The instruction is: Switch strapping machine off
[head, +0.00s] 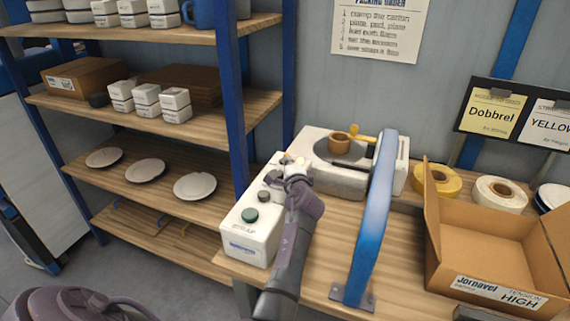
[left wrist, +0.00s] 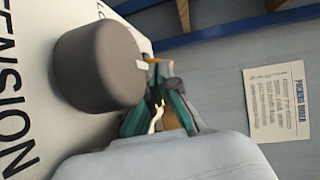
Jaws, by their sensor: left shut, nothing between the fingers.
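My left gripper (head: 284,170) is over the far end of the control box, shut and empty. In the left wrist view, the gripper's fingertips (left wrist: 158,108) are close together beyond a large dark grey knob (left wrist: 98,68) on a white panel marked TENSION. The gripper hides part of the box's far end. My right gripper is not in view.
An open cardboard box (head: 490,235) and tape rolls (head: 436,181) are on the table at right. Wooden shelves (head: 60,108) with plates and boxes stand at left, a blue post close to the control box. A paper notice (head: 379,28) hangs on the wall.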

